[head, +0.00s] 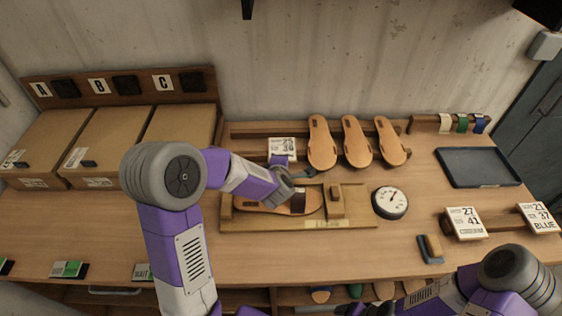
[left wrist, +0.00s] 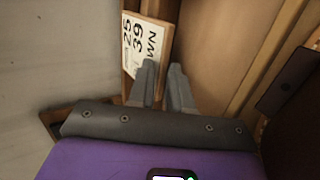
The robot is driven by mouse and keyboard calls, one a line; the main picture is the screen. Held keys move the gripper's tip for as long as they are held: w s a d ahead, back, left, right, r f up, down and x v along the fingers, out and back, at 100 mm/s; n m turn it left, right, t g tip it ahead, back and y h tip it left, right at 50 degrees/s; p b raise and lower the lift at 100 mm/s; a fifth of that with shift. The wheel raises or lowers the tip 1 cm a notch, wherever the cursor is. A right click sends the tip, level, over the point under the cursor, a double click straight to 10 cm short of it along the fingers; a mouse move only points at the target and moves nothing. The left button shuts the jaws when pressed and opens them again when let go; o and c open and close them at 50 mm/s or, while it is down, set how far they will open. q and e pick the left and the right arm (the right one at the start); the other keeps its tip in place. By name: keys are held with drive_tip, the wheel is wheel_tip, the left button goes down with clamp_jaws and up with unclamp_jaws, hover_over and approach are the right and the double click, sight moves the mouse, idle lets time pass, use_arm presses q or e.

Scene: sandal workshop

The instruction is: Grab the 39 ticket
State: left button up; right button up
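The ticket with 39 (left wrist: 140,45) is a white card printed 25, 39 and letters, on a wooden piece. In the head view a white card (head: 283,146) stands at the back of the bench, its print too small to read surely. My left gripper (head: 281,160) is right in front of that card. In the left wrist view the left gripper's fingers (left wrist: 165,80) are apart with a narrow gap. One finger overlaps the card's lower right part; contact is unclear. My right gripper (head: 372,309) is at the bottom edge, its fingers not clear.
A wooden jig (head: 350,219) with a sandal sole lies below my left wrist. Several soles (head: 357,142) lean on a rack to the right of the card. A round gauge (head: 390,202), a dark tray (head: 478,167) and other tickets (head: 466,223) are further right. Boxes (head: 108,140) fill the left.

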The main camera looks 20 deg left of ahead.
use_arm(q)
clamp_jaws()
wheel_tip(320, 180, up, 3)
drive_tip(key=shift+f+p, duration=0.2)
drive_tip(key=shift+p, duration=0.95)
drive_tip(key=shift+f, duration=0.1)
drive_tip(key=shift+s, duration=0.1)
